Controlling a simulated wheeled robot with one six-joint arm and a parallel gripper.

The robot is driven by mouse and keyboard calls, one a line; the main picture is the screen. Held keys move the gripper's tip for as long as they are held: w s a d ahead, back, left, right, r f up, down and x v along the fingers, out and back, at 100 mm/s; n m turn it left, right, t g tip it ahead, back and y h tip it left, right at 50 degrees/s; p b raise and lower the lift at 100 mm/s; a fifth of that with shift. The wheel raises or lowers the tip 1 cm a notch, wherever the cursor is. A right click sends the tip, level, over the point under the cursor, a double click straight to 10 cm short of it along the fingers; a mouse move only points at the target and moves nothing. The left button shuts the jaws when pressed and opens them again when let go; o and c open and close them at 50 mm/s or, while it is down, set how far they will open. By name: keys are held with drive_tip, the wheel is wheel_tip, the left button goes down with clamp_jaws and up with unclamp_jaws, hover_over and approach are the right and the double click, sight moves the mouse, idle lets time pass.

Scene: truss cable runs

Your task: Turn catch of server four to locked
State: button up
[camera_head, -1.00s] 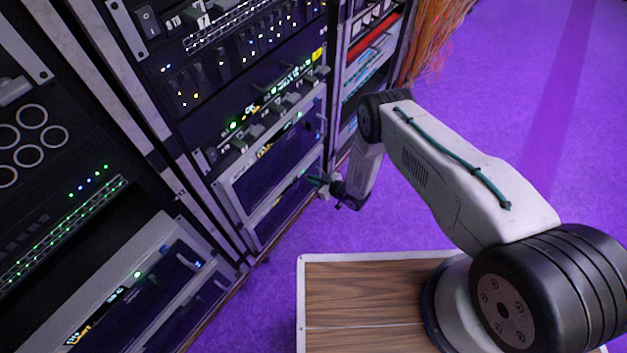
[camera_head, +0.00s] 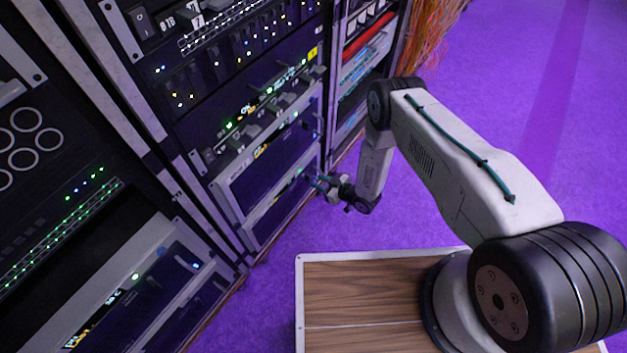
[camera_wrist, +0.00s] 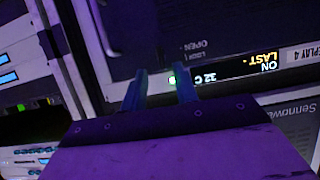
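Server four, a unit with a "REPLAY 4" label (camera_wrist: 300,55), shows upside down in the wrist view. Its lit display (camera_wrist: 236,70) reads "ON", "LAST" and "32 C". Printed "OPEN" and "LOCK" words (camera_wrist: 193,50) sit beside the display. My gripper (camera_wrist: 159,76) has its two dark fingers apart, with their tips close to the server front beside these words. A green light (camera_wrist: 173,80) shows near the right finger. I cannot make out the catch or its position. In the head view my gripper (camera_head: 306,178) is at the low silver-framed units of the middle rack.
The rack (camera_head: 232,190) has silver-framed units low down and switch rows above. Another rack (camera_head: 95,310) stands at left. Orange cables (camera_head: 425,40) hang at the far end. The purple floor (camera_head: 560,130) at right is clear.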

drive_tip(key=v, duration=0.2)
drive_tip(key=shift+s+d+r, duration=0.15)
drive_tip(key=shift+s+d, duration=0.05)
drive_tip(key=shift+s, duration=0.05)
idle(0.4)
